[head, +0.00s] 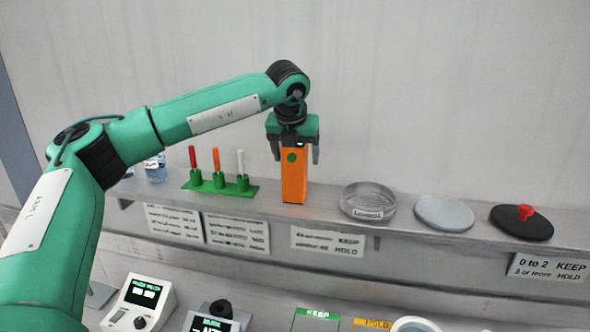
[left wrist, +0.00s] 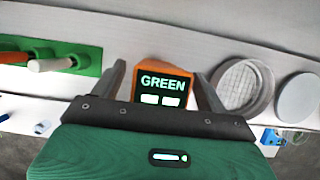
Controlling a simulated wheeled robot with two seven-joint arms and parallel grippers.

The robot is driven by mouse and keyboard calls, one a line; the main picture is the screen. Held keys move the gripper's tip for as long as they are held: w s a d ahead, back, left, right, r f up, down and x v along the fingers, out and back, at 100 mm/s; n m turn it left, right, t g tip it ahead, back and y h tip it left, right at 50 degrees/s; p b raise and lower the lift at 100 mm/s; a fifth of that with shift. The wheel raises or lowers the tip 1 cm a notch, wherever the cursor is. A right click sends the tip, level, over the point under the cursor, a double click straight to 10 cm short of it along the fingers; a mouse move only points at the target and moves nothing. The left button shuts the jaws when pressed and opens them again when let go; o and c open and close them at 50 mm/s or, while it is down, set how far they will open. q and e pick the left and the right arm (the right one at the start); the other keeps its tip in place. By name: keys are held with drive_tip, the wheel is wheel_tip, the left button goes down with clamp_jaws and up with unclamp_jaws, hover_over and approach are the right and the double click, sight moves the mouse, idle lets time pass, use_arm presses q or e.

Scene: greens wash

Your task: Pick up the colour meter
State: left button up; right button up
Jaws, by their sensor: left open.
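The colour meter is an upright orange box (head: 294,180) standing on the shelf, with a green dot near its top. In the left wrist view its dark top face (left wrist: 163,88) reads "GREEN" above two lit blocks. My left gripper (head: 296,158) points down over it from above. Its two fingers stand on either side of the meter's upper part. The gripper is open, and in the left wrist view gaps show between the fingers and the box. The meter's far side is hidden. My right gripper is not in view.
On the shelf (head: 410,220), a green rack (head: 220,188) with red, orange and white sticks stands left of the meter. A clear dish (head: 368,202), a grey disc (head: 444,213) and a black disc with a red knob (head: 522,222) lie to the right. Devices (head: 140,303) sit below.

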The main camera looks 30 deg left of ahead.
use_arm(q)
drive_tip(key=c, duration=1.1)
drive_tip(key=shift+r, duration=0.1)
